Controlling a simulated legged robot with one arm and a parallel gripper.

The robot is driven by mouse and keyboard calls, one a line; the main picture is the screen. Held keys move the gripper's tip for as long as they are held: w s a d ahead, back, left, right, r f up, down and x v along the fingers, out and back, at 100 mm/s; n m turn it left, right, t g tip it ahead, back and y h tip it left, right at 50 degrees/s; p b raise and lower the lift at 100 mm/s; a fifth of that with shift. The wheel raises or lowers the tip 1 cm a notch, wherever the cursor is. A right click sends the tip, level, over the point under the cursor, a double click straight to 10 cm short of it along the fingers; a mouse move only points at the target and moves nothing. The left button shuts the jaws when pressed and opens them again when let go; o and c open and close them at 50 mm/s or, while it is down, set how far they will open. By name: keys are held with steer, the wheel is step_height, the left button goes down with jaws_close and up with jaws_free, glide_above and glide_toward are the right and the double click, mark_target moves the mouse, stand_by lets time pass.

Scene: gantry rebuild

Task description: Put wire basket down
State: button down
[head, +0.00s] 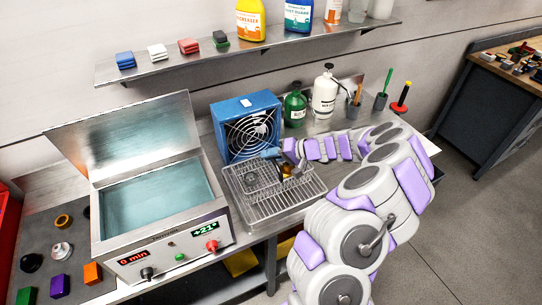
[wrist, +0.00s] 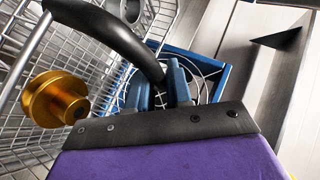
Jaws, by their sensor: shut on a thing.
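The wire basket (head: 254,178) is in front of the blue fan, over the wire drying rack (head: 272,210). I cannot tell whether it touches the rack. In the wrist view its mesh (wrist: 100,60) fills the left side, and a brass part (wrist: 55,98) shows within it. My gripper (wrist: 160,93) is shut on the basket's curved black handle (wrist: 118,35). In the head view my gripper (head: 275,156) is at the basket's back right, and my arm reaches in from the right.
A cleaner tank (head: 155,200) with liquid and a raised lid stands left of the rack. The blue fan (head: 247,125) stands close behind. A green bottle (head: 295,107) and a white bottle (head: 325,92) stand behind my arm. A shelf (head: 270,42) hangs above.

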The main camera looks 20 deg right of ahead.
steer(key=c, duration=1)
jaws_free()
steer(key=shift+d, duration=0.15)
steer(key=shift+c, duration=0.2)
steer(key=p+v, duration=0.1)
steer(key=v, duration=1.1)
steer(key=s+a+r+n+g+y, duration=0.1)
steer(key=a+r+n+g, duration=0.1)
steer(key=a+r, duration=0.35)
steer(key=s+a+r+n+g, duration=0.1)
steer(key=a+r+n+g, duration=0.15)
steer(key=a, duration=0.65)
steer(key=s+a+r+n+g+h, duration=0.25)
steer(key=s+a+r, duration=0.25)
steer(key=s+a, duration=0.4)
steer(key=s+a+g+h, duration=0.25)
steer(key=s+a, duration=0.25)
steer(key=s, duration=0.4)
steer(key=s+d+f+m+h, duration=0.1)
steer(key=s+d+h, duration=0.1)
steer(key=s, duration=0.5)
steer(key=s+d+f+m+h, duration=0.1)
steer(key=s+d+f+h, duration=0.1)
steer(key=s, duration=0.6)
steer(key=shift+d+h, duration=0.8)
steer(key=shift+d, duration=0.25)
